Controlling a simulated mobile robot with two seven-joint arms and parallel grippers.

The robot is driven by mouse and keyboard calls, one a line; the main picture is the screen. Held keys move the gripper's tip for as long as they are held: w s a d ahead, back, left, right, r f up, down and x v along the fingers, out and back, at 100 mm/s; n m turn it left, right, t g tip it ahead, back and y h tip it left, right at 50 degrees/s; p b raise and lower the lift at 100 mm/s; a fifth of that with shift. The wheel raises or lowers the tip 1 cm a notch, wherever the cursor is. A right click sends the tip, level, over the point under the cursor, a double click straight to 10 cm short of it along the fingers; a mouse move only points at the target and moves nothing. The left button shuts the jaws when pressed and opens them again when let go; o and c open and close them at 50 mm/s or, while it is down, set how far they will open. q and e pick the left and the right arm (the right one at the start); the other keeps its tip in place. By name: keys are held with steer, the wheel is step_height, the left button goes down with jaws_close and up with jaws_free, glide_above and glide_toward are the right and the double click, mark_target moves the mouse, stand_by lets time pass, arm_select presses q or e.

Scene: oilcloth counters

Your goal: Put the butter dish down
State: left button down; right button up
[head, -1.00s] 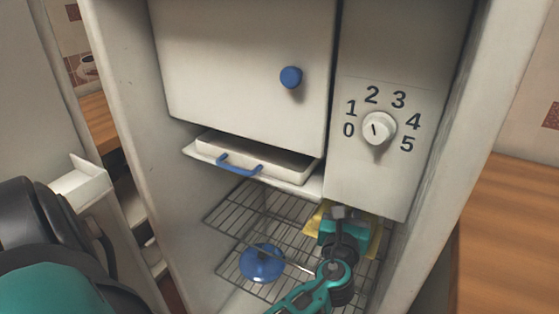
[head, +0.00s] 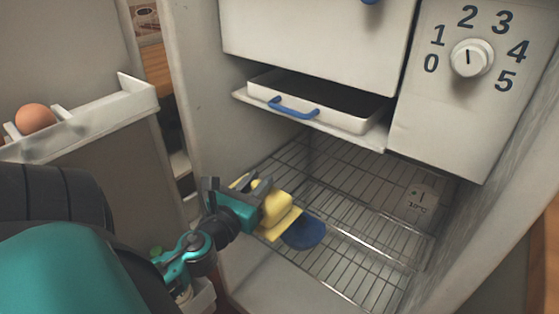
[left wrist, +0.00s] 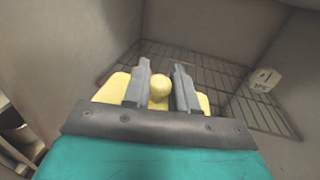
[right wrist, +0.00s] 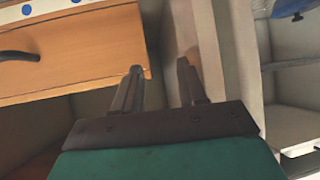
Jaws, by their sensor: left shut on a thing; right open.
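The yellow butter dish (head: 277,222) is in my left gripper (head: 250,200), inside the open fridge at the left front of the wire rack. In the left wrist view, the gripper (left wrist: 160,80) is shut on the dish's round yellow knob (left wrist: 159,89), with the yellow lid (left wrist: 113,88) spreading out below the fingers. I cannot tell whether the dish touches the rack. My right gripper (right wrist: 160,85) is open and empty in the right wrist view, near a wooden drawer front.
A blue round thing (head: 305,233) on the wire rack (head: 345,225) is partly hidden behind the dish. A white tray (head: 345,113) sits above. An egg (head: 35,118) stands in the door shelf.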

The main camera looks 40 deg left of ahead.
arm_select(q)
steer(key=shift+s+a+r, duration=0.15)
steer(key=shift+w+a+r, duration=0.1)
steer(key=shift+w+a, duration=0.05)
steer(key=shift+w, duration=0.2)
steer(key=f+x, duration=0.1)
steer(key=x, duration=0.4)
steer(key=f+b+x, duration=0.1)
steer(key=x, duration=0.5)
steer(key=f+b+x, duration=0.1)
steer(key=f+x, duration=0.1)
steer(key=x, duration=0.4)
steer(key=shift+r, duration=0.1)
